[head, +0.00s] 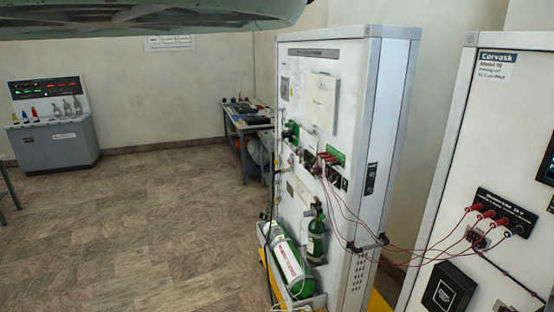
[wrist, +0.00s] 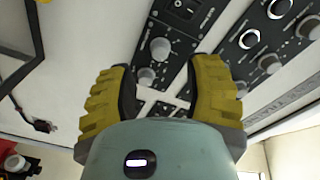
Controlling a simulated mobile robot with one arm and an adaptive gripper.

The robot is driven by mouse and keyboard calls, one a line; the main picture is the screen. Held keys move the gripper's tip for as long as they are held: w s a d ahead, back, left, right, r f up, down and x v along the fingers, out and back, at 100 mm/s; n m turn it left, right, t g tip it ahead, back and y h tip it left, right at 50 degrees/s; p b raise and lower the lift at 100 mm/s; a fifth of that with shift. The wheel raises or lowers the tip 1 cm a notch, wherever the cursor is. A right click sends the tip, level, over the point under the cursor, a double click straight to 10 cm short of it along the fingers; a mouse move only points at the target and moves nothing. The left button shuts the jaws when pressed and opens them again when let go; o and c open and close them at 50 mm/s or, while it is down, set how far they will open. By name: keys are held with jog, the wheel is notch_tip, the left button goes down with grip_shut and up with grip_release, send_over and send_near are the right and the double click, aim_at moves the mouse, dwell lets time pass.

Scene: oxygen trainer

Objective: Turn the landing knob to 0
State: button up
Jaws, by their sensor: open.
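In the wrist view my gripper (wrist: 166,78) is open, with its two yellow ridged fingers spread in front of a dark control panel (wrist: 185,28). A light round knob (wrist: 145,76) shows between the fingers, close to the left fingertip. A second light knob (wrist: 160,48) sits just above it in the picture. I see no contact with either knob. The panel labels are too small and tilted to read, so I cannot tell which knob is the landing knob or where it points. My gripper does not show in the head view.
Another dark panel (wrist: 262,45) with several knobs lies right of the fingers. In the head view, a tall white trainer cabinet (head: 335,75) holds green cylinders (head: 285,258). Red leads (head: 385,240) run to the right cabinet (head: 500,130). Floor (head: 130,235) at left is clear.

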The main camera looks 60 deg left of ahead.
jog(key=shift+b+x, duration=0.5)
jog(key=shift+x, duration=1.95)
grip_shut()
